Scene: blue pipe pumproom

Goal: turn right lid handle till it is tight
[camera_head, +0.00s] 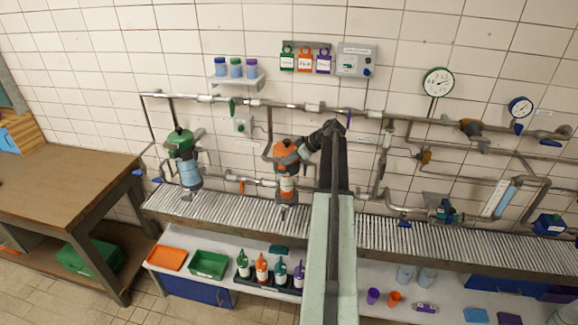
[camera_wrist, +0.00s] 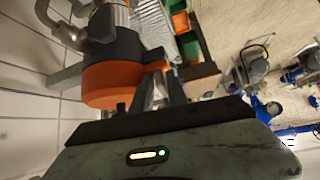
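The right lid (camera_head: 287,150) is orange and sits on an upright filter housing at the wall pipes. In the wrist view the orange lid (camera_wrist: 112,82) fills the upper left, with a dark part beside it. A short orange handle (camera_wrist: 155,66) sticks out from the lid towards my fingertips. My gripper (camera_head: 303,150) is at the right side of this lid in the head view. In the wrist view my gripper (camera_wrist: 163,80) has its fingertips right at the handle, touching or nearly so. Whether the fingers are closed on it is unclear. My arm hides part of the pipework.
A green-lidded housing (camera_head: 181,140) stands to the left. Pipes run along the wall above and behind the slatted shelf (camera_head: 230,206). Several bottles (camera_head: 262,267) and a green tray (camera_head: 208,264) are below. A wooden table (camera_head: 65,185) is at left.

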